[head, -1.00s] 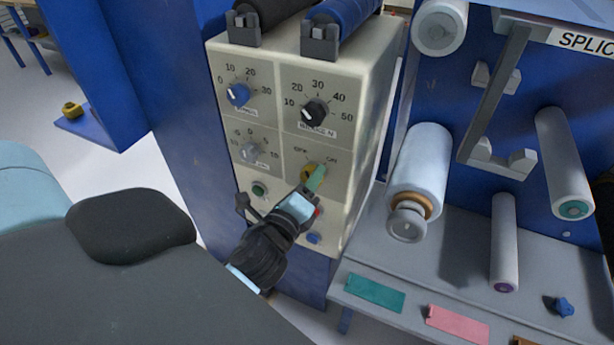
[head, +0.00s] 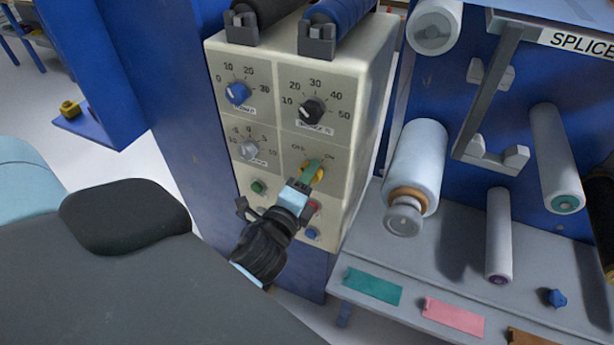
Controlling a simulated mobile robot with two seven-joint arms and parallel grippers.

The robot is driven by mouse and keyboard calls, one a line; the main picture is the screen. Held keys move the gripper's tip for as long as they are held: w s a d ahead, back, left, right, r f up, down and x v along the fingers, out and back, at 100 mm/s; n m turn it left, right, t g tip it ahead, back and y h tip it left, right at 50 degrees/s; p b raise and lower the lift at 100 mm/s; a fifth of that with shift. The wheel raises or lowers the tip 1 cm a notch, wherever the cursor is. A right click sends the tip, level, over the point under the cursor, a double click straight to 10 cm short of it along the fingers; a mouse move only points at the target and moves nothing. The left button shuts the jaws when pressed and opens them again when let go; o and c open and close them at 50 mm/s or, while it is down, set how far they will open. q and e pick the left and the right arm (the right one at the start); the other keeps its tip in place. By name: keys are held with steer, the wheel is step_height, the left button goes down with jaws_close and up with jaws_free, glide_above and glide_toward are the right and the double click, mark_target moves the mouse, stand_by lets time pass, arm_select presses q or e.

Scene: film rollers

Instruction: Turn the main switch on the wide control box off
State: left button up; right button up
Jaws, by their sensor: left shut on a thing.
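The wide control box (head: 365,120) is a cream box with a grey front panel of dials. The main switch (head: 319,174) is the yellow part below the OFF and ON labels, at the right of the panel. My right gripper is not in view.
A green button (head: 258,187) and a blue button (head: 312,233) sit lower. White rollers (head: 416,165) stand at the right above a grey shelf (head: 455,270).

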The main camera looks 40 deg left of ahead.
arm_select(q)
steer(key=o, duration=1)
steer(key=b+v, duration=0.1)
steer(key=v, duration=0.7)
steer(key=shift+w+a, duration=0.1)
